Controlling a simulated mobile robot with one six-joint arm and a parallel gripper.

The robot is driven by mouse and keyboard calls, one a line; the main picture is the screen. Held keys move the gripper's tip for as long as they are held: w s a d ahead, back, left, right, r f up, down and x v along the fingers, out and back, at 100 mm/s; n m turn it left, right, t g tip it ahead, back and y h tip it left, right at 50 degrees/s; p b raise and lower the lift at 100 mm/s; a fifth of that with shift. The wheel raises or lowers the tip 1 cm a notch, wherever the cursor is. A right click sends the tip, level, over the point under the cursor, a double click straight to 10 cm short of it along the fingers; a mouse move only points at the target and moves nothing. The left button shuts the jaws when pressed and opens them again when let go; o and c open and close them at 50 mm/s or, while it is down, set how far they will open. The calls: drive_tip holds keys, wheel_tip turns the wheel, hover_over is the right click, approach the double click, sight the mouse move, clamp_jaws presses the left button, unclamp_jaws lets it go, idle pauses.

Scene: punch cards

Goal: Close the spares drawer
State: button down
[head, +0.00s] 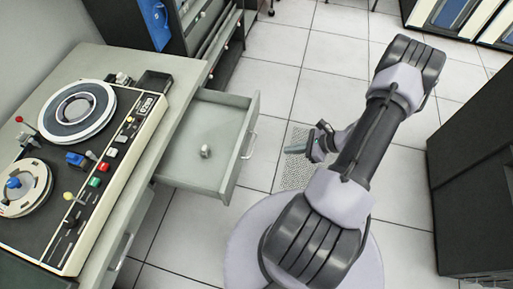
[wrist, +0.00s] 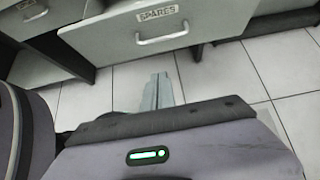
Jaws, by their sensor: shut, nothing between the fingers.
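The handle also shows in the head view (head: 249,146). My gripper (head: 293,143) is apart from the drawer front, to its right in the head view. In the wrist view its fingers (wrist: 158,84) are together and empty, pointing toward the area below the handle.
The grey desk (head: 178,78) carries a tape machine (head: 118,150) with reels and coloured buttons. A dark cabinet (head: 470,170) stands at the right. A dark rack (head: 190,40) stands behind the desk. Tiled floor (head: 330,55) is clear between them, with one perforated tile (head: 297,172).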

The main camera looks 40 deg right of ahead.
drive_tip(key=w+a+f+b, duration=0.3)
drive_tip(key=w+a+f, duration=0.2)
drive_tip(key=w, duration=0.3)
drive_tip(key=shift+w+a+b, duration=0.25)
drive_tip(key=shift+a+b, duration=0.1)
drive_tip(key=shift+a, duration=0.55)
